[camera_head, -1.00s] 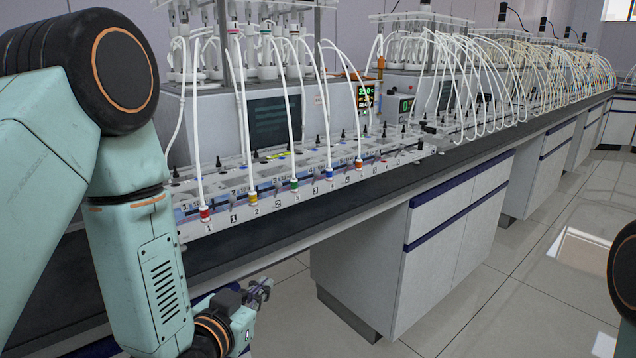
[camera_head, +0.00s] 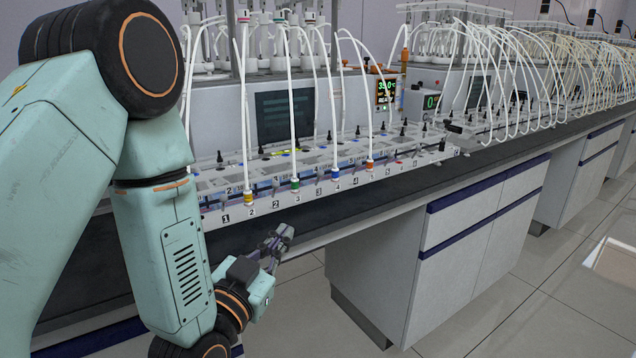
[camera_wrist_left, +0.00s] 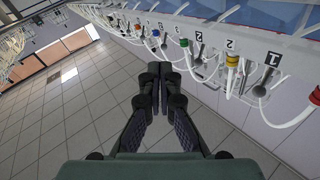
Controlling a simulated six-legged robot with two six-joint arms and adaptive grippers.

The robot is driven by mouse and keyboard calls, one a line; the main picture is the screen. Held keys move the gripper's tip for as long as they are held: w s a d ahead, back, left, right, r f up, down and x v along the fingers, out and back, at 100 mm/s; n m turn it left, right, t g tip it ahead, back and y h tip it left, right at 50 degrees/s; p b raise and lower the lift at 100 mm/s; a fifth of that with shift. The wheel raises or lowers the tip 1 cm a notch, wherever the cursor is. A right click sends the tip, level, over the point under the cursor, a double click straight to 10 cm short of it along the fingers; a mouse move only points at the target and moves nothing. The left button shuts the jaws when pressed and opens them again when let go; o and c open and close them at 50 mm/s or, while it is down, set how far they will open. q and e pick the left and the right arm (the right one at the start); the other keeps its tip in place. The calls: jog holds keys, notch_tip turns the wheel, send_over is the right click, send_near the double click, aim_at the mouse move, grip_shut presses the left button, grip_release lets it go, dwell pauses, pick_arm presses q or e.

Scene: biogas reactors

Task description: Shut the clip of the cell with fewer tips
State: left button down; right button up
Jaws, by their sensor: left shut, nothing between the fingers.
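The cells sit along the front of the long bench unit (camera_head: 320,185), with numbered labels and white tubes. Their coloured caps include yellow (camera_head: 248,197), green (camera_head: 295,184), blue (camera_head: 335,174) and orange (camera_head: 370,164). In the left wrist view, the red cap (camera_wrist_left: 314,97) is at the right edge and the yellow cap (camera_wrist_left: 232,58) is nearer the middle. Dark-headed grey levers, possibly clips, stand by the labels. I cannot compare tips or tell which clip is open. My left gripper (camera_head: 281,238) is shut and empty, in front of the bench edge; its fingertips (camera_wrist_left: 160,72) touch nothing. My right gripper is out of view.
A black bench edge (camera_head: 420,195) runs to the right above white cabinets (camera_head: 450,260). Tiled floor is free in front. White tubes arch over the unit.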

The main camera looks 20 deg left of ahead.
pick_arm(q)
jog(key=shift+s+a+r+t, duration=0.1)
jog(key=shift+s+r+t, duration=0.1)
jog(key=shift+r, duration=0.25)
jog(key=shift+s+r+t, duration=0.1)
jog(key=shift+r+t, duration=0.1)
jog(key=shift+r, duration=0.2)
jog(key=b, duration=0.2)
send_near(318, 174)
jog(key=x, duration=0.7)
jog(key=shift+f, duration=0.15)
jog(key=shift+s, duration=0.1)
jog(key=shift+p, duration=0.65)
